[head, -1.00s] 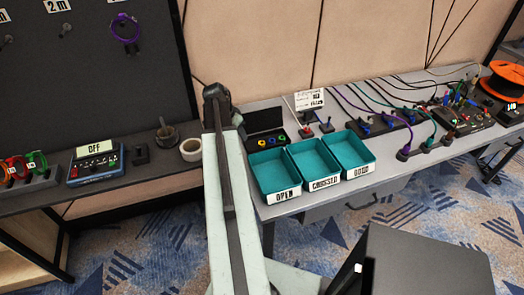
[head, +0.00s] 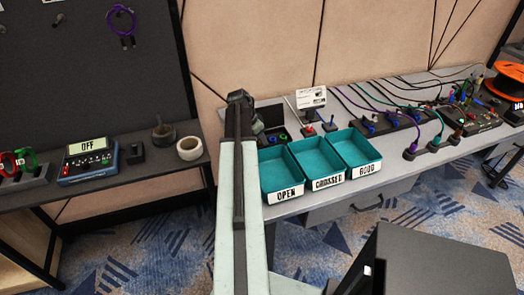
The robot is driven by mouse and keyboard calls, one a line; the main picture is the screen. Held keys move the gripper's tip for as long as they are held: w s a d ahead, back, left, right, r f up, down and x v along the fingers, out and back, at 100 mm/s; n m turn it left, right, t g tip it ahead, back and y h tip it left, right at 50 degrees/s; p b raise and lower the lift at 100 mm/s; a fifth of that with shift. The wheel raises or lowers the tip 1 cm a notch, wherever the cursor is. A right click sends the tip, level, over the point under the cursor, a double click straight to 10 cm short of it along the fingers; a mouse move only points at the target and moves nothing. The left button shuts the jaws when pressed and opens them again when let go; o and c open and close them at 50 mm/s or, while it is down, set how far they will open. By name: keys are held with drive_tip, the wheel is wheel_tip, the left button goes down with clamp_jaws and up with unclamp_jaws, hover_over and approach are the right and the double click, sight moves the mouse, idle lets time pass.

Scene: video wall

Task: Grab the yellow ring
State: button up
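A small open dark case (head: 273,128) sits on the grey table behind the teal trays, with small coloured rings along its front edge. The rings are tiny, and my arm covers the case's left part, so I cannot single out the yellow ring with certainty. My gripper (head: 241,98) is the dark end of my pale arm, seen from behind, just left of the case in the picture. Its fingers are hidden, so whether it is open or holds anything does not show.
Three teal trays labelled OPEN (head: 284,178), CROSSED (head: 321,161) and GOOD (head: 357,150) stand right of my arm. A small sign (head: 311,96) and connectors stand behind them. A white tape roll (head: 190,148) is on the dark shelf at left.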

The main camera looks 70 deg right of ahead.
drive_tip(key=shift+s+d+f, duration=0.1)
drive_tip(key=shift+d+f, duration=0.05)
drive_tip(key=shift+f, duration=0.2)
clamp_jaws()
wheel_tip(320, 180, up, 10)
drive_tip(key=p, duration=1)
